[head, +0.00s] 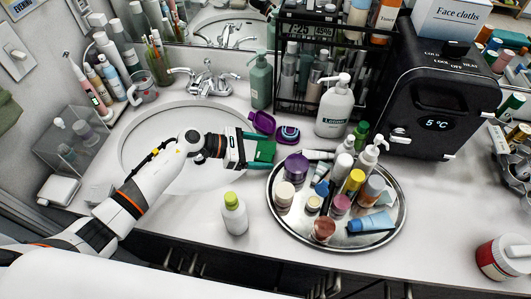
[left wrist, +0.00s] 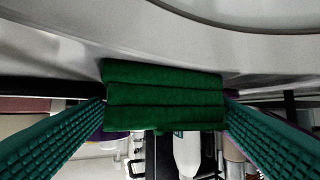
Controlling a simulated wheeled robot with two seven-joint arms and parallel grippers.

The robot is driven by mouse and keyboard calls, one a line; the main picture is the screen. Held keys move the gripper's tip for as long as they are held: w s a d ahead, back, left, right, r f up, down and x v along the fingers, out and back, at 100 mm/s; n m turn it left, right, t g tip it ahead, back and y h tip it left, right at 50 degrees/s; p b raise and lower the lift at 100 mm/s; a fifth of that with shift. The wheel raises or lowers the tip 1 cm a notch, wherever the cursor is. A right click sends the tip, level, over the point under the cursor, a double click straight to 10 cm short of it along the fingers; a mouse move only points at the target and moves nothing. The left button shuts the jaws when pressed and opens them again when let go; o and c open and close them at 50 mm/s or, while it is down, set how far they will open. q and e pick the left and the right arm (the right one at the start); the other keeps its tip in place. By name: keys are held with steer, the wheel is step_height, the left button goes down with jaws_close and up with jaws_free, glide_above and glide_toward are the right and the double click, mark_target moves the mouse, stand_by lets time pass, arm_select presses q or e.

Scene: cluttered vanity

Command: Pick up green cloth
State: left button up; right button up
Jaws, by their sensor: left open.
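The green cloth (head: 265,151) is a small folded bundle at the sink's right edge, just left of the round tray. In the left wrist view the cloth (left wrist: 163,97) shows as several stacked green folds, centred between the fingers. My left gripper (head: 258,151) reaches in from the left over the sink, with its green ridged fingers open around the cloth. The left gripper's fingers (left wrist: 165,115) stand at either side of the cloth; whether they touch it I cannot tell. My right gripper is not in view.
A round metal tray (head: 392,222) crowded with bottles and jars stands right of the cloth. A purple open case (head: 262,122) lies just behind it. A white bottle with a green cap (head: 234,214) stands in front of my left gripper. The sink basin (head: 150,125) lies under my arm.

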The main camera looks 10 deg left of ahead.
arm_select(q)
steer(key=c, duration=0.6)
